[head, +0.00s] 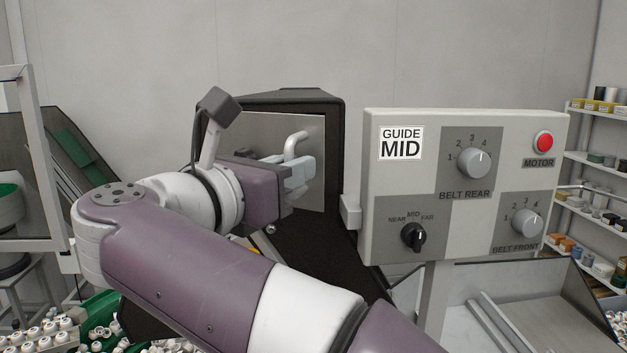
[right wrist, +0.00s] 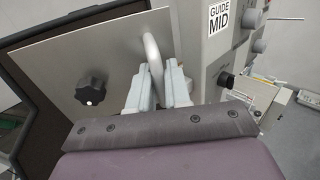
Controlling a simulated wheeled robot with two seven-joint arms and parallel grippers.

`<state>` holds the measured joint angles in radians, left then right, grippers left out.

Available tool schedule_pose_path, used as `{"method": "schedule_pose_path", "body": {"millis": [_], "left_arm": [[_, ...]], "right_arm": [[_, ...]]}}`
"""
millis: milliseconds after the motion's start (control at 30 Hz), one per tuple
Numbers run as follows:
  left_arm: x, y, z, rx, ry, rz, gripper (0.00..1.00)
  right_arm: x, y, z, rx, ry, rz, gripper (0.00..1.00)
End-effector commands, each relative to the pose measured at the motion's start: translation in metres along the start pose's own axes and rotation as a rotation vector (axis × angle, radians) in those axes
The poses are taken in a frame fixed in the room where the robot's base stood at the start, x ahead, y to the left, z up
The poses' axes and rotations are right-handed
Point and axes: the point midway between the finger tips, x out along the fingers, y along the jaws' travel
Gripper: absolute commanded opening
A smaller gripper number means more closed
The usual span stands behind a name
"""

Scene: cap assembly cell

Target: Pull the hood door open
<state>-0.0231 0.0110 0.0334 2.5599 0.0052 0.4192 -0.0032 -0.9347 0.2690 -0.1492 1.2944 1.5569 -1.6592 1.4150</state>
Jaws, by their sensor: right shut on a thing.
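The hood door (head: 255,126) is a flat grey metal panel at the dark hood (head: 334,125) in the middle of the head view. Its pale curved bar handle (head: 296,141) stands out on the right part of the panel. My right gripper (head: 301,172) is shut on the handle. In the right wrist view, the light-blue fingers (right wrist: 159,88) sit on both sides of the handle (right wrist: 152,50). A black knob (right wrist: 91,90) is on the door left of the handle. My right arm hides the door's lower left. My left gripper is not in view.
A control box (head: 465,150) with dials and a red button stands close to the right of the hood. Bins of small white caps (head: 40,335) lie at the lower left. Shelves (head: 597,160) stand at the far right.

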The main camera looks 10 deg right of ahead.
Motion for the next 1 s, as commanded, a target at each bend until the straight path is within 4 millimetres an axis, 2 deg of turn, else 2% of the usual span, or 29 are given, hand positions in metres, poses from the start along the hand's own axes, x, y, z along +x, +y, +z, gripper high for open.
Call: {"method": "schedule_pose_path", "body": {"millis": [100, 400, 933, 967, 1000], "left_arm": [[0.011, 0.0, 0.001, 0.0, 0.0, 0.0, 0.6], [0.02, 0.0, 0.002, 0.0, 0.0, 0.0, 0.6], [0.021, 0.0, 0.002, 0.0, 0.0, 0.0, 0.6], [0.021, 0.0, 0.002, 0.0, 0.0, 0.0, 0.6], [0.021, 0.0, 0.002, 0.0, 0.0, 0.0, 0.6]], "right_arm": [[-0.011, 0.003, -0.004, 0.0, 0.0, 0.006, 0.0], [-0.026, 0.006, -0.001, -0.001, -0.001, 0.005, 0.0], [-0.029, 0.007, 0.001, 0.0, -0.001, 0.006, 0.0], [-0.029, 0.007, 0.001, 0.0, -0.001, 0.006, 0.27], [-0.029, 0.007, 0.001, 0.0, -0.001, 0.006, 0.29]]}}
